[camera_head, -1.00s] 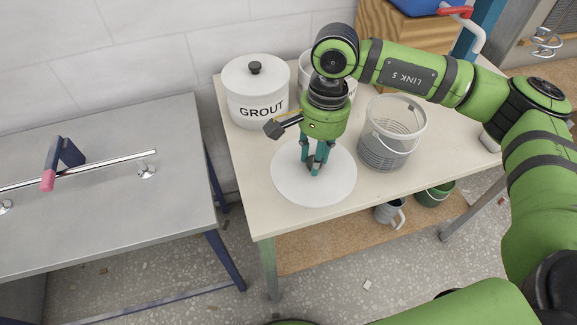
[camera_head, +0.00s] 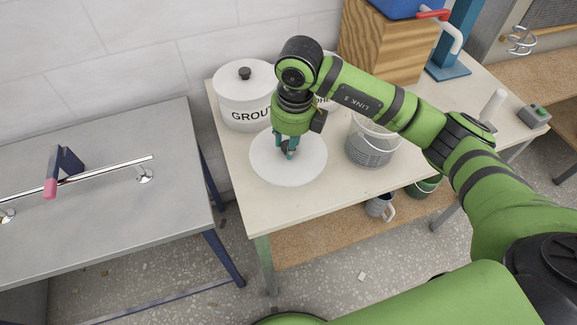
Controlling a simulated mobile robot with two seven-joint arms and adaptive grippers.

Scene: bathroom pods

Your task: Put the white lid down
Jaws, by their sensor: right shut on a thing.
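The white lid (camera_head: 268,165) is a flat round disc with a dark knob at its middle. It appears level, over the left part of the cream worktop (camera_head: 265,210), in front of the white GROUT pot (camera_head: 237,112). My right gripper (camera_head: 289,152) points down from above and is shut on the lid's knob, which its teal fingers mostly hide. I cannot tell whether the lid touches the worktop or hangs just above it. The GROUT pot has its own lid with a black knob. My left gripper is not in view.
A grey wire-like bucket (camera_head: 370,150) stands right of the lid. Another white pot (camera_head: 327,97) is partly hidden behind my right arm. A wooden box (camera_head: 382,50) stands at the back. A metal table (camera_head: 100,215) with a rail is at left. The worktop's front strip is clear.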

